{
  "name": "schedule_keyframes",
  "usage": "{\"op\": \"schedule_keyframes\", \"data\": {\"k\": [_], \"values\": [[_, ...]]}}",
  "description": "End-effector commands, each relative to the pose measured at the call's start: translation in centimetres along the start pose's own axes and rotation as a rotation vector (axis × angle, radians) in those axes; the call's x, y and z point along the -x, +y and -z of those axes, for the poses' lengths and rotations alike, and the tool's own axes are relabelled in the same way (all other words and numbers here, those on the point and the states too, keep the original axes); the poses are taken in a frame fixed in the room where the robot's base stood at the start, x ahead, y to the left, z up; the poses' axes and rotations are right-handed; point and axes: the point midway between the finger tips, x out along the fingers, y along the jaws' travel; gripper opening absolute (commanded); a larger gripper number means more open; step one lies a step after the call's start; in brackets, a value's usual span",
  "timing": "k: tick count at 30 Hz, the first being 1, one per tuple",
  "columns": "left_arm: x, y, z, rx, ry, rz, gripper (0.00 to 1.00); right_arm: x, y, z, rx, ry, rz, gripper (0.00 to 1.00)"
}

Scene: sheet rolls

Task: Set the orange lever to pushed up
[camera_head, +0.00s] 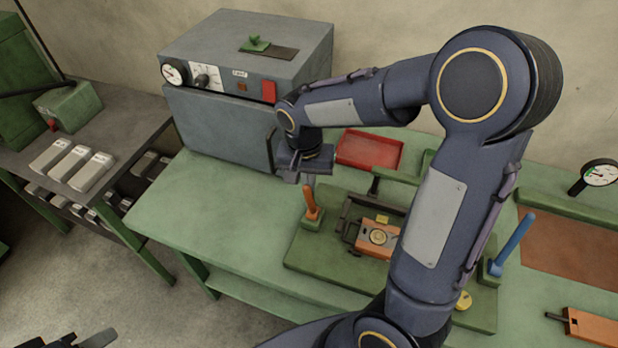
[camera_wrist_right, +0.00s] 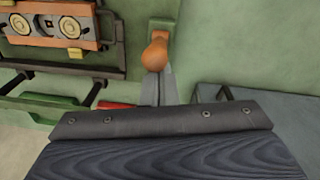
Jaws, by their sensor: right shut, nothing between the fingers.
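My right gripper (camera_head: 308,179) points down just above the lever's tip and is shut and empty. In the wrist view its fingertips (camera_wrist_right: 157,88) are right beside the tip; I cannot tell if they touch. A dark piece with a grey finger, seemingly my left gripper (camera_head: 85,340), is cut off at the lower left.
A clamp with an orange block (camera_head: 373,238) sits beside the lever. A blue lever (camera_head: 514,244) stands at the board's right. A grey oven-like box (camera_head: 225,125) and a red tray (camera_head: 369,150) are behind. The green table (camera_head: 200,210) is clear at left.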

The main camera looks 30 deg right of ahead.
Motion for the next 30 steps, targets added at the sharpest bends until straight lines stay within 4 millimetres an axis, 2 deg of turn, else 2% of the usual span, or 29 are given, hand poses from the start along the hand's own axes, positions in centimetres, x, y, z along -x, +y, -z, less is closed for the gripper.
{"op": "schedule_keyframes", "data": {"k": [5, 12, 15, 25, 30], "values": [[-0.1, -0.1, -0.1, 0.0, 0.0, 0.0, 0.4, -0.1, -0.1, -0.1, 0.001, 0.0, 0.0, 0.0], [-2.0, -0.9, -1.0, 0.0, 0.0, 0.0, 0.4, -1.1, -0.8, -3.9, 0.006, 0.0, 0.001, 0.0], [-2.3, -1.1, -1.2, 0.0, 0.0, 0.0, 0.4, -1.2, -1.0, -4.8, 0.004, -0.001, 0.0, 0.0], [-2.2, -1.0, -1.1, 0.0, 0.0, 0.0, 0.4, -1.3, -1.0, -5.2, 0.003, -0.01, -0.006, 0.0], [-1.7, -0.8, -0.9, 0.0, 0.0, 0.0, 0.4, -0.7, -0.9, -4.7, 0.002, -0.009, -0.005, 0.0]]}}
